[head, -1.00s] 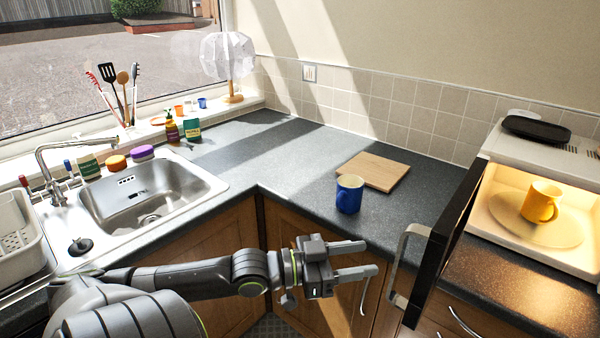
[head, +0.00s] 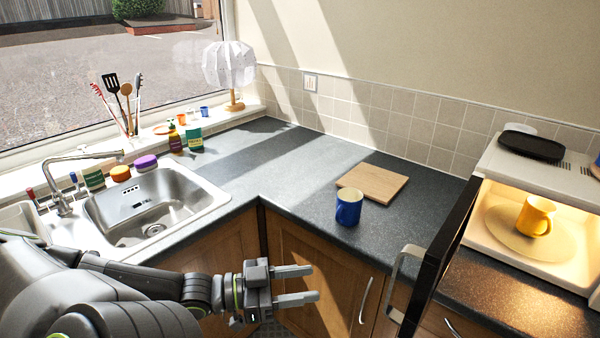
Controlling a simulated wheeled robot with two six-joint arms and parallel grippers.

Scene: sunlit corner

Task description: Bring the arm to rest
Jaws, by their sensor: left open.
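My left gripper (head: 306,283) is open and empty, its two fingers pointing right. It is in front of the wooden cupboard doors, below the worktop's front edge. My left arm (head: 150,281) comes in from the lower left. A blue mug (head: 349,207) stands upright on the worktop, up and right of the gripper and apart from it. A yellow mug (head: 536,215) stands on the plate inside the lit microwave (head: 500,247). My right gripper does not show.
The microwave door (head: 440,262) stands open, its handle (head: 406,280) jutting toward the room. A wooden board (head: 372,182) lies behind the blue mug. The sink (head: 150,205) is at left, with bottles and tubs behind it. The worktop (head: 290,180) between is clear.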

